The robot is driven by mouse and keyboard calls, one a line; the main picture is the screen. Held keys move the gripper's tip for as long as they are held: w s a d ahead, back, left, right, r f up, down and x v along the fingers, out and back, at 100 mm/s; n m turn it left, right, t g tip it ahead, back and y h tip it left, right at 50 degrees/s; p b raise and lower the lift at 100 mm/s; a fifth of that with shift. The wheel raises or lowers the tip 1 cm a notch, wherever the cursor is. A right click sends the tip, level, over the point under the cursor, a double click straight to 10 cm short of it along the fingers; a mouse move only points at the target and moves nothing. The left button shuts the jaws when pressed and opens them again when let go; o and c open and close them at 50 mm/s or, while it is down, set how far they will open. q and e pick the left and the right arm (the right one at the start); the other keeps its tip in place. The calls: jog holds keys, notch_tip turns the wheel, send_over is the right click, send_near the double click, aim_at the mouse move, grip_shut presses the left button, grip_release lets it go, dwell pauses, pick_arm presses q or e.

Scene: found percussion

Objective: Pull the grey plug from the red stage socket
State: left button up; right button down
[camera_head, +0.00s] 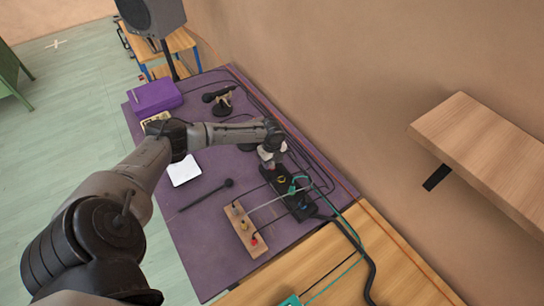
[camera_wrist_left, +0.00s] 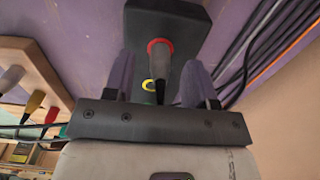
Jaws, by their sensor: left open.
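The grey plug (camera_wrist_left: 162,72) stands in the red-ringed stage socket (camera_wrist_left: 152,44) of a black socket box (camera_wrist_left: 180,22) in the left wrist view. My left gripper (camera_wrist_left: 161,68) is open, with one finger on each side of the plug; I cannot tell whether either finger touches it. In the head view my left gripper (camera_head: 270,156) is over the far end of the black socket strip (camera_head: 299,206) and hides the plug there. My right gripper is not in view.
A wooden board with coloured plugs (camera_head: 245,229) lies near the strip, with a thin rod across. Black, orange and green cables (camera_head: 350,235) run along the wall side. A black stick (camera_head: 207,194), white sheet (camera_head: 184,170) and purple box (camera_head: 155,96) lie on the purple cloth.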

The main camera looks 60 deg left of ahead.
pick_arm(q)
jog(key=shift+f, duration=0.3)
grip_shut()
dwell(0.5)
jog(key=shift+r+p, duration=0.3)
jog(key=shift+r, duration=0.05)
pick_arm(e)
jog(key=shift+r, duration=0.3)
pick_arm(q)
jog(key=shift+r+p, duration=0.7)
jog(key=shift+p, duration=0.05)
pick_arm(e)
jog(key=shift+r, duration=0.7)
pick_arm(q)
jog(key=shift+r, duration=0.1)
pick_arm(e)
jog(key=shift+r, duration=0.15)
